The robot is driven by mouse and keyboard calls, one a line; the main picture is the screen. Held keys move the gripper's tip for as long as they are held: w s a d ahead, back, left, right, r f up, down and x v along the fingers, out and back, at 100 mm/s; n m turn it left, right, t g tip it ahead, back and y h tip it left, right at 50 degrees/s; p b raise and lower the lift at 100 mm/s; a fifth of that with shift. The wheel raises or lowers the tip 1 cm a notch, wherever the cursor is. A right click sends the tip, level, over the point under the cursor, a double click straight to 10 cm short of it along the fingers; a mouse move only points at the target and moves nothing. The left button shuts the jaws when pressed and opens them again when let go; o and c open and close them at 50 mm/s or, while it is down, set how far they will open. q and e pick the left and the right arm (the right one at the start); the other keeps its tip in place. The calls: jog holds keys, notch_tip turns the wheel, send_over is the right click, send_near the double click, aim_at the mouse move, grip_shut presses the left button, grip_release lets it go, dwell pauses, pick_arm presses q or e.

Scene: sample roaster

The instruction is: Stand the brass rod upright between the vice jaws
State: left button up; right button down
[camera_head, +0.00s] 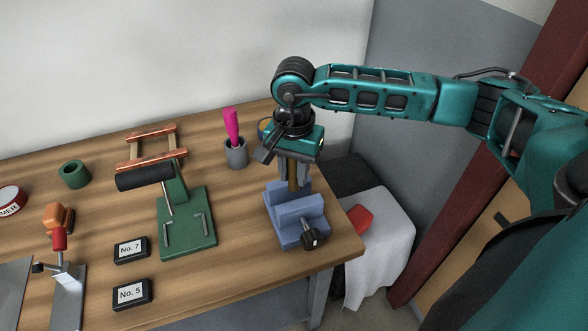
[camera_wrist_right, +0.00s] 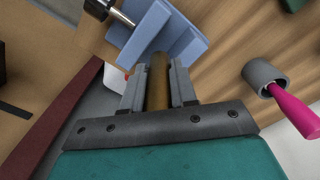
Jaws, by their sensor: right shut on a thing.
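The blue vice (camera_head: 297,217) stands near the table's right end, its black screw knob (camera_head: 313,238) facing front. The brass rod (camera_head: 292,178) is upright in my right gripper (camera_head: 294,174), which is shut on it and points down over the vice. In the right wrist view the brass rod (camera_wrist_right: 158,82) lies between the two grey fingers, its far end over the vice jaws (camera_wrist_right: 165,32). The rod's lower end is at the gap between the jaws; I cannot tell how deep it reaches. My left gripper is not in view.
A grey cup (camera_head: 236,154) with a pink-handled tool (camera_head: 232,127) stands left of the vice. A green stand (camera_head: 189,220) with a black roller is farther left, near number plates (camera_head: 131,250). The table's right edge is close to the vice.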

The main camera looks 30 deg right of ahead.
aim_at(294, 182)
jog(key=shift+f+b, duration=0.45)
jog(key=shift+b, duration=0.05)
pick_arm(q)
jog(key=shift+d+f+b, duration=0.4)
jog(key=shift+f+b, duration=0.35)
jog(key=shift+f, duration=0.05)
pick_arm(e)
jog(key=shift+f, duration=0.85)
pick_arm(q)
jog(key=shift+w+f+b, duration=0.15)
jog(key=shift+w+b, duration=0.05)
jog(key=shift+b, duration=0.1)
pick_arm(e)
jog(key=shift+f, duration=0.35)
jog(key=shift+r, duration=0.35)
jog(key=shift+r+p, duration=1)
jog(key=shift+r, duration=0.35)
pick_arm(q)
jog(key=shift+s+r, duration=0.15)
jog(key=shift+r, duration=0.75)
